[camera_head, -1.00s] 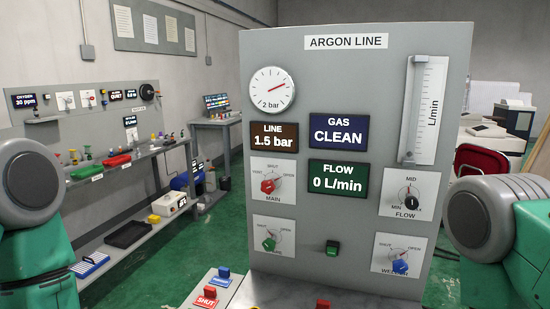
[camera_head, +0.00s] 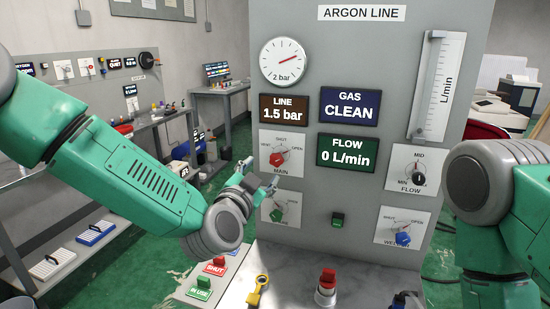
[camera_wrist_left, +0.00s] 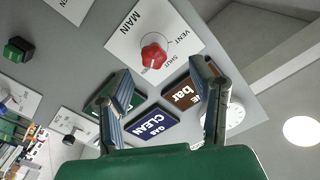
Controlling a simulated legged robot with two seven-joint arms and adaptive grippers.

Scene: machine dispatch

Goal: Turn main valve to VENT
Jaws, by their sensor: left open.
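The main valve is a red knob (camera_head: 277,158) on a white plate marked VENT, SHUT, OPEN and MAIN, on the grey argon panel (camera_head: 460,60). My left gripper (camera_head: 261,179) is in front of the panel, just below and left of this knob, open and empty. In the left wrist view the red knob (camera_wrist_left: 153,55) lies beyond and between the open fingers (camera_wrist_left: 162,85), apart from them. I cannot tell for certain which mark the knob points to. My right arm shows at the right, but its gripper is out of view.
Below MAIN is a green knob (camera_head: 277,213), partly behind my left gripper. A blue knob (camera_head: 403,239) and the black FLOW knob (camera_head: 419,178) are at the right. The screens read LINE 1.5 bar, GAS CLEAN and FLOW 0 L/min. Tags and a red-topped part (camera_head: 327,282) stand on the ledge below.

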